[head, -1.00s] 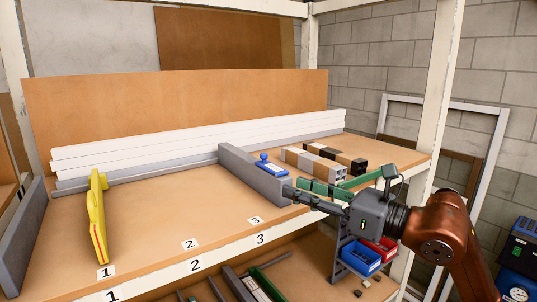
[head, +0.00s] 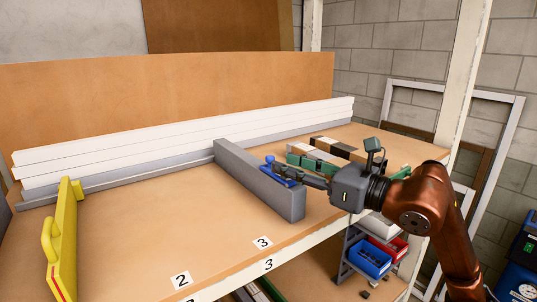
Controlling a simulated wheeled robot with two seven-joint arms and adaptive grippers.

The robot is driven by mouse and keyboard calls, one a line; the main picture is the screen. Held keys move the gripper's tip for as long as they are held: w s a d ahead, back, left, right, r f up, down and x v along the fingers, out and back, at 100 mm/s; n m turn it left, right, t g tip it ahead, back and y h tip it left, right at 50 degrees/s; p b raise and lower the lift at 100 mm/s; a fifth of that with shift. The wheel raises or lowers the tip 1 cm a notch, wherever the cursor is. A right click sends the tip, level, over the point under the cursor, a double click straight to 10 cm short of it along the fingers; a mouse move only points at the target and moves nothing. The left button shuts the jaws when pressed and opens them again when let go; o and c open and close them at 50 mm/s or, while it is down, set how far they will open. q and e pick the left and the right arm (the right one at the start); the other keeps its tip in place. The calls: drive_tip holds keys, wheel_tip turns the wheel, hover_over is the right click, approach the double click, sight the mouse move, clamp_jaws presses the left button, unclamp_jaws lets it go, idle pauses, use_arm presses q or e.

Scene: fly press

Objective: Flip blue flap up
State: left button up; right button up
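The blue flap (head: 283,175) lies low behind the long grey divider block (head: 262,181) on the wooden shelf. A small blue knob (head: 270,160) stands up at its far left end. My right gripper (head: 283,170) reaches in from the right, its dark fingers over the flap and close to the knob. The fingers hide part of the flap. I cannot tell whether they touch it or how far apart they are. My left gripper is out of view.
A yellow panel with a handle (head: 62,240) stands at the left. White boards (head: 180,147) lie along the back. Green, black and tan blocks (head: 335,148) sit just behind my gripper. The shelf (head: 150,225) between panel and divider is clear.

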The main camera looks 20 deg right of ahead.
sight(270, 156)
drive_tip(key=p+x, duration=0.1)
drive_tip(key=x, duration=0.4)
drive_tip(key=shift+d+r+p, duration=0.1)
drive_tip(key=shift+d+p, duration=0.05)
drive_tip(key=shift+p, duration=0.2)
drive_tip(key=shift+w, duration=0.3)
drive_tip(key=shift+w+a, duration=0.1)
drive_tip(key=shift+a, duration=0.2)
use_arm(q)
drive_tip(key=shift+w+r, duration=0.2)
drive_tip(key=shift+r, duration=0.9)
use_arm(e)
clamp_jaws()
